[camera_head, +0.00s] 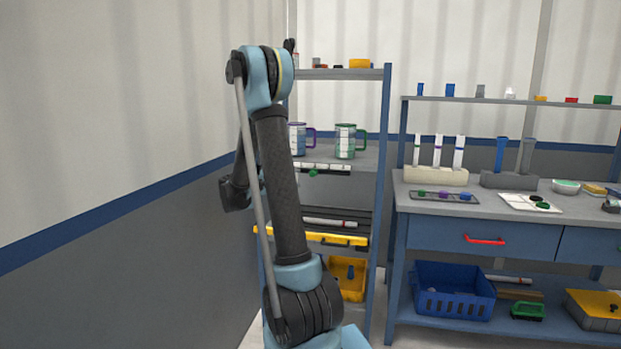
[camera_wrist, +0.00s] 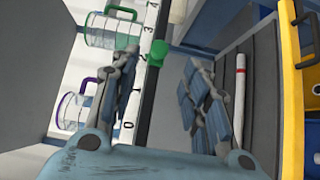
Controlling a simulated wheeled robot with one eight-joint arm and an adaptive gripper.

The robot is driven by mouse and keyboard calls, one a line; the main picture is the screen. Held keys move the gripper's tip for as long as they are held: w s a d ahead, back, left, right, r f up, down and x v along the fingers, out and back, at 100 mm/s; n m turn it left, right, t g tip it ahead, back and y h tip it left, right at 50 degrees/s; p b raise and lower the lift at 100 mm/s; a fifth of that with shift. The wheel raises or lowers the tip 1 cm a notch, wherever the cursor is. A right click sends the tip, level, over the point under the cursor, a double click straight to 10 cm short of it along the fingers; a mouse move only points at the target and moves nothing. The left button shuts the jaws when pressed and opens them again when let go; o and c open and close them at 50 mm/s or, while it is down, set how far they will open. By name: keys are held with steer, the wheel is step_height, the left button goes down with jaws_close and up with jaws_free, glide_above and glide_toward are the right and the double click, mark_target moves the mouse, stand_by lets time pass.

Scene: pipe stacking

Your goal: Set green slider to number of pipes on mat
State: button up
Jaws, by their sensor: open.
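The green slider (camera_head: 313,173) sits on a white numbered scale (camera_head: 335,167) along a shelf edge. In the wrist view the green slider (camera_wrist: 157,53) is beside the mark that looks like 2. My gripper (camera_wrist: 163,62) is open, with its fingers on either side of the slider and a visible gap to each. A white pipe with a red band (camera_wrist: 240,90) lies on a dark grey surface behind the yellow drawer front; it also shows in the head view (camera_head: 330,222). Whether this surface is the mat, and whether other pipes lie there, I cannot tell.
The yellow drawer front (camera_head: 340,240) juts out below the scale. Mugs with purple (camera_head: 298,140) and green (camera_head: 345,142) handles stand on the shelf above. A bench (camera_head: 480,211) with racks and trays stands to the right.

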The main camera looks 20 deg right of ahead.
mark_target(310, 175)
steer(key=d, duration=0.3)
steer(key=w+d, duration=0.1)
steer(key=d, duration=0.5)
steer(key=shift+w+d, duration=0.35)
steer(key=shift+w, duration=0.05)
jaws_close()
